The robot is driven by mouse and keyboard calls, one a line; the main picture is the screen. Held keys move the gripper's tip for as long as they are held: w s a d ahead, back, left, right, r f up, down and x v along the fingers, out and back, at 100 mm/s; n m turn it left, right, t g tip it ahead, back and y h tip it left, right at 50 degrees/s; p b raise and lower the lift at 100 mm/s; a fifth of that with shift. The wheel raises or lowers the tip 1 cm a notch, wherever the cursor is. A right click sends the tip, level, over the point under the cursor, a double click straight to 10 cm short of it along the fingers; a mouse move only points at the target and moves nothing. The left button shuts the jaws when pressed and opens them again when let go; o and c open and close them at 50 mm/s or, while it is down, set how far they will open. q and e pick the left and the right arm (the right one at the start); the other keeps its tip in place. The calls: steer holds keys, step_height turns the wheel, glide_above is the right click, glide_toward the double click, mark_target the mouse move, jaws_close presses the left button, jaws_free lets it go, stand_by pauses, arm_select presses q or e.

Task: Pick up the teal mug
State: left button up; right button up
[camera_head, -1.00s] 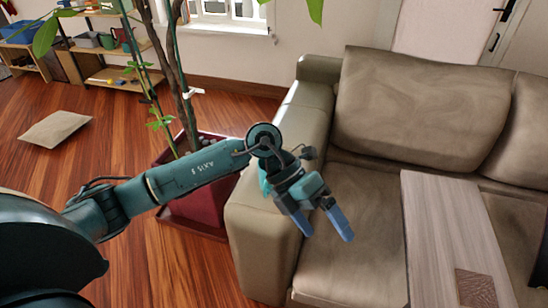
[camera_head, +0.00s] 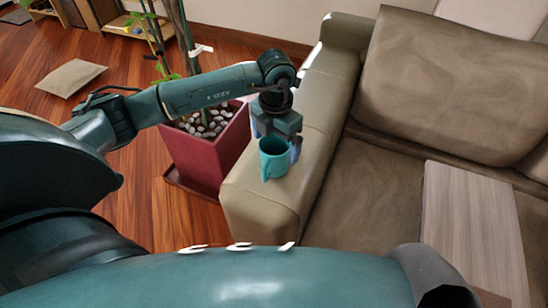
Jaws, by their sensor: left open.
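The teal mug (camera_head: 273,160) stands upright on the tan sofa's left armrest (camera_head: 252,192), with its open top showing and its handle toward the lower left. My left gripper (camera_head: 277,148) points down right over the mug from behind. It is open, with one blue finger showing at the mug's right side; the other finger is mostly hidden. I cannot tell whether the fingers touch the mug. My right gripper does not show.
A red planter (camera_head: 205,155) with pebbles and a plant stands left of the armrest. A flat beige cushion (camera_head: 72,77) lies on the wooden floor.

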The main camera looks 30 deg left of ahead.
mark_target(274, 152)
arm_select(q)
steer(key=f, duration=0.5)
steer(key=shift+s+a+f, duration=0.1)
steer(key=shift+a+f, duration=0.15)
steer(key=shift+f, duration=0.05)
steer(key=c, duration=1.2)
steer(key=shift+r, duration=0.1)
steer(key=shift+c, duration=0.2)
